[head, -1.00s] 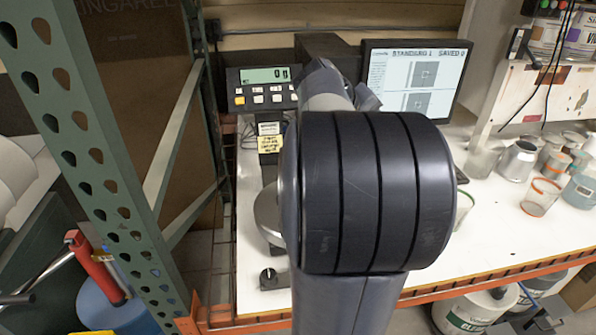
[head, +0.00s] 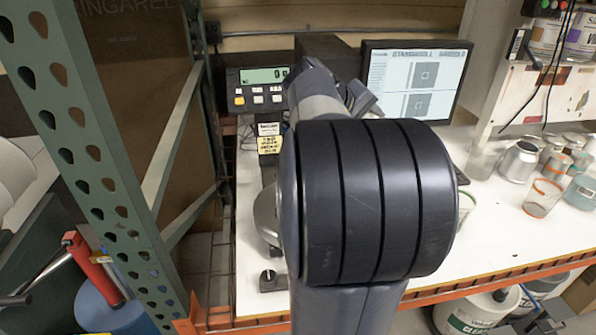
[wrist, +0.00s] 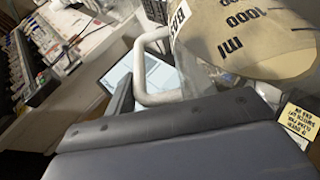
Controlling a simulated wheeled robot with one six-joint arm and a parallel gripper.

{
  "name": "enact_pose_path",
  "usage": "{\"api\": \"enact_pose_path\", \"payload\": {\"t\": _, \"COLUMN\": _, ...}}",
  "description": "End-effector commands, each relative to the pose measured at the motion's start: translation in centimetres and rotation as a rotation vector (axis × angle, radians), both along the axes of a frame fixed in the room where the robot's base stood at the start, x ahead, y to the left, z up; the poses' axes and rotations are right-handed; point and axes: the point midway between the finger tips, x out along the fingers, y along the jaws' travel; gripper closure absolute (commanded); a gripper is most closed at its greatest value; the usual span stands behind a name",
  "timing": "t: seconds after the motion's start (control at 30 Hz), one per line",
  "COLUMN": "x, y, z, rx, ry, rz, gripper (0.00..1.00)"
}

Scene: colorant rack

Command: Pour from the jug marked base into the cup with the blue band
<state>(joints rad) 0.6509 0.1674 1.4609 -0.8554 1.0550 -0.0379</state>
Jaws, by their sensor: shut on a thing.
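The jug (wrist: 245,35) fills the upper right of the wrist view, tan-sided with "1000 ml" and part of a "BAS" marking, and it looks strongly tilted in that view. Its pale looped handle (wrist: 143,70) shows to the left of the body. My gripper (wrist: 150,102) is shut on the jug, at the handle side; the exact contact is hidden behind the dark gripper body. In the head view my arm hides the jug. I cannot make out a cup with a blue band in either view.
A scale display (head: 264,88) reads 0 at the back left, beside a monitor (head: 416,82). An orange-banded cup (head: 542,196), a metal can (head: 518,162) and several other vessels stand at right. A green upright (head: 85,130) stands at left. White bench (head: 490,245) is clear at front right.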

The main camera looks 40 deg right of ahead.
Motion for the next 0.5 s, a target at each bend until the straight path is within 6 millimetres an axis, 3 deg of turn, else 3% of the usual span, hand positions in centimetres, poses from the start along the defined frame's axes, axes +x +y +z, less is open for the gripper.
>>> {"api": "enact_pose_path", "payload": {"t": 0.5, "x": 0.12, "y": 0.20, "z": 0.53, "rx": -0.030, "ry": 0.014, "rz": 0.000, "gripper": 1.00}}
